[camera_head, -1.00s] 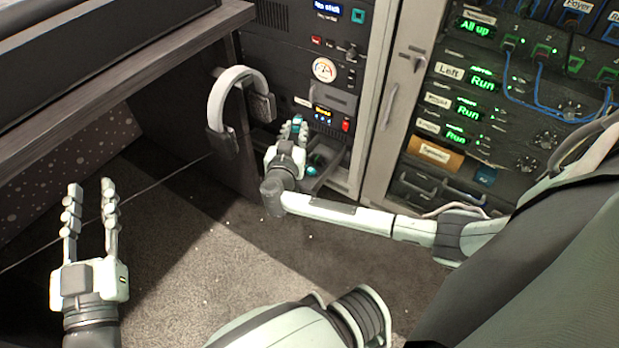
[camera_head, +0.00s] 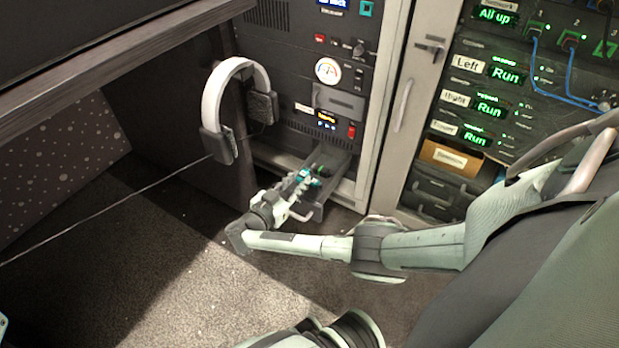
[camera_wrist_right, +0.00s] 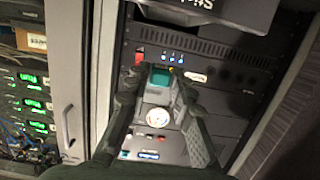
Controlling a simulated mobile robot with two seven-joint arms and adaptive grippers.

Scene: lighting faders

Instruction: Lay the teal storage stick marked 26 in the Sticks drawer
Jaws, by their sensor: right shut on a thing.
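The open Sticks drawer (camera_head: 317,212) juts out low from the dark rack in the head view. In the right wrist view its front (camera_wrist_right: 185,12), with a partly cut-off label, shows at the top. My right gripper (camera_head: 303,180) is over the drawer, its fingers shut on the teal storage stick (camera_wrist_right: 161,76), whose teal end and grey body show between the fingers in the wrist view. The number on it cannot be read. Teal bits also show by the fingers in the head view; I cannot tell held from lying there. My left gripper's fingers are out of view.
White headphones (camera_head: 212,105) hang at the desk side, left of the drawer. The rack front (camera_head: 300,75) rises behind it. A grey cabinet door (camera_head: 405,100) and a second rack with green displays (camera_head: 490,105) stand right. The carpet in front is clear.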

